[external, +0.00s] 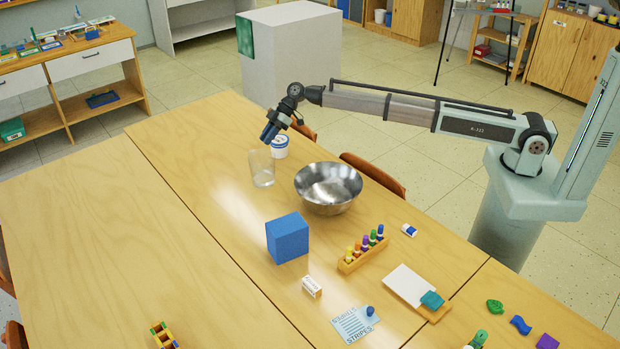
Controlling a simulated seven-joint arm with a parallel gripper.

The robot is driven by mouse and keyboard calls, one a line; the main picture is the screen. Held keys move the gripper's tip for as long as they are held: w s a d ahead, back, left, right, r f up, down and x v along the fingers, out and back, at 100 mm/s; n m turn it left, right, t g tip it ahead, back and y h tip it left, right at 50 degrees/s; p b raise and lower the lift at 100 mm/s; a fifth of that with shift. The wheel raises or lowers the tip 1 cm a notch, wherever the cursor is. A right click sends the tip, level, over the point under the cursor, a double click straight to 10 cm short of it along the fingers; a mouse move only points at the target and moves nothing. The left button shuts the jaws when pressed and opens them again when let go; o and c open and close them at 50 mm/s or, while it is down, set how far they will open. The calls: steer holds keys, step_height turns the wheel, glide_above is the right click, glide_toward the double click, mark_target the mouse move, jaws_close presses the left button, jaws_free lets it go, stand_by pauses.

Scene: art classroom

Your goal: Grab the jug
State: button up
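A clear glass vessel (262,169), the most jug-like thing in view, stands upright on the wooden table; I cannot make out a handle. Nothing is visibly held.
A white tub with a blue label (280,147) stands close behind the glass. A shiny metal bowl (328,196) stands to its right. A blue block (287,238) and a rack of coloured markers (363,251) are nearer the camera. The table's left side is mostly clear.

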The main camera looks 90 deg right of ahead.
mark_target(254, 155)
steer(key=x, duration=0.9)
steer(key=shift+w+d+f, duration=0.1)
steer(key=shift+d+f, duration=0.05)
jaws_close()
